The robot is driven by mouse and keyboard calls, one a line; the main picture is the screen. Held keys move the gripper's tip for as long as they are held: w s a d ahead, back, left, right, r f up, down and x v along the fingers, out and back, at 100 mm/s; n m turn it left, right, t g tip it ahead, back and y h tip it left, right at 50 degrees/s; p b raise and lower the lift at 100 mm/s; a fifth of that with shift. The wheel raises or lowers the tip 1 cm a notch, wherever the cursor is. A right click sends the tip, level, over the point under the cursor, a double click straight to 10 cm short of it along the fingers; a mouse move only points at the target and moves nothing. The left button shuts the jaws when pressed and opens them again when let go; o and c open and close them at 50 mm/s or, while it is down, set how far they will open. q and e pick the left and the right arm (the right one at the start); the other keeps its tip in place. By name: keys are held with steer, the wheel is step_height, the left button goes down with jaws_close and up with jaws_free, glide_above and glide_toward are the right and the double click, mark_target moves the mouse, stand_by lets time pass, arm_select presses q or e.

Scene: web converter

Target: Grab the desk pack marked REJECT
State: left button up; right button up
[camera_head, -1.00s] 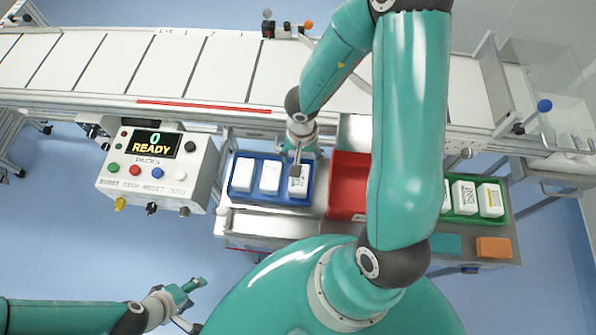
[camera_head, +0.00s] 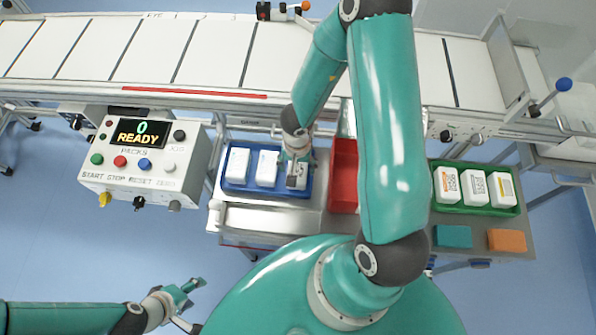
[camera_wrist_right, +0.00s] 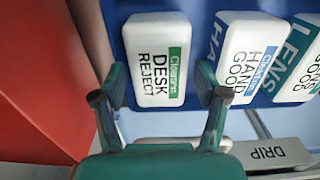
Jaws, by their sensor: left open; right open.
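The white desk pack marked DESK REJECT (camera_wrist_right: 152,60), with a green label strip, lies in the blue tray (camera_head: 233,189). It is the tray's rightmost pack in the head view, partly hidden there by my right gripper (camera_head: 296,181). In the right wrist view, the open fingers of that gripper (camera_wrist_right: 160,97) are on either side of the pack's near end. I see a gap between each finger and the pack, and the height difference is unclear. My left gripper (camera_head: 184,298) is open and empty, away from the trays at lower left.
A pack marked HAND GOOD (camera_wrist_right: 248,62) and a LENS pack (camera_wrist_right: 300,65) share the blue tray. A red bin (camera_head: 343,180) stands close beside it. A green tray (camera_head: 481,210) holds more packs. The control box (camera_head: 140,160) reads READY. The conveyor (camera_head: 220,50) runs behind.

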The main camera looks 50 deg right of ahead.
steer(key=c, duration=1)
steer(key=shift+r, duration=0.1)
